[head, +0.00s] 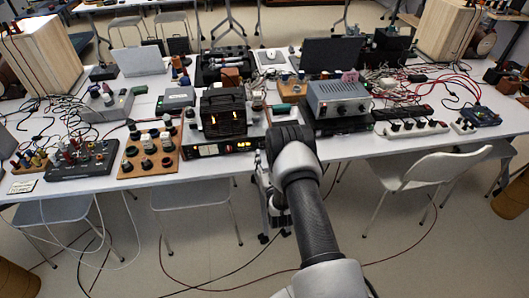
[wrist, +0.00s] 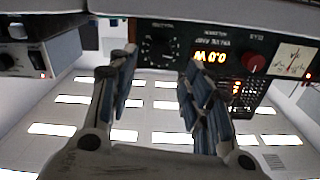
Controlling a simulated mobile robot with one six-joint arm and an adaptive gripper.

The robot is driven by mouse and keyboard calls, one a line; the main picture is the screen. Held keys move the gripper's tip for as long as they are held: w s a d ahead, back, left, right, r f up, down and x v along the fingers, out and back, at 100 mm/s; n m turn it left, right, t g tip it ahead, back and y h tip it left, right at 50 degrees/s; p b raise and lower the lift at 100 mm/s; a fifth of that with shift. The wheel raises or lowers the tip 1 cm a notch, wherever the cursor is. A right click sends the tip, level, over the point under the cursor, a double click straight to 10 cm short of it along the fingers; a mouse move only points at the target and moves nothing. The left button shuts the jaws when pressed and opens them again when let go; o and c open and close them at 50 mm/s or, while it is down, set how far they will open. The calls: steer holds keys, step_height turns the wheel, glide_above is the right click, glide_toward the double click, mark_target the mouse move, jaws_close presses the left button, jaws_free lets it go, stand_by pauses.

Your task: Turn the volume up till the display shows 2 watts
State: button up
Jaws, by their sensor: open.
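The amplifier's black front panel (wrist: 225,38) is upside down at the top of the wrist view. Its orange display (wrist: 210,57) appears to read 0.0 W. A black knob with a ring of scale marks (wrist: 155,46) sits left of the display; its label is too blurred to read surely. My gripper (wrist: 157,68) is open and empty, its fingers spread below that knob in the picture and apparently clear of it. In the head view the lit panel (head: 222,148) is at the table's front edge, with my gripper (head: 288,137) at its right; finger details are hidden there.
A red knob (wrist: 253,63) and a needle meter (wrist: 295,59) share the panel. A glowing dark unit (head: 224,114) stands above the panel. A grey metal box (head: 338,98) stands close right of my gripper. Boards with knobs (head: 150,153) lie to the left.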

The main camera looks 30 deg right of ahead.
mark_target(264, 146)
steer(key=shift+b+x, duration=0.65)
steer(key=shift+x, duration=2.05)
steer(key=shift+c, duration=0.5)
steer(key=c, duration=1)
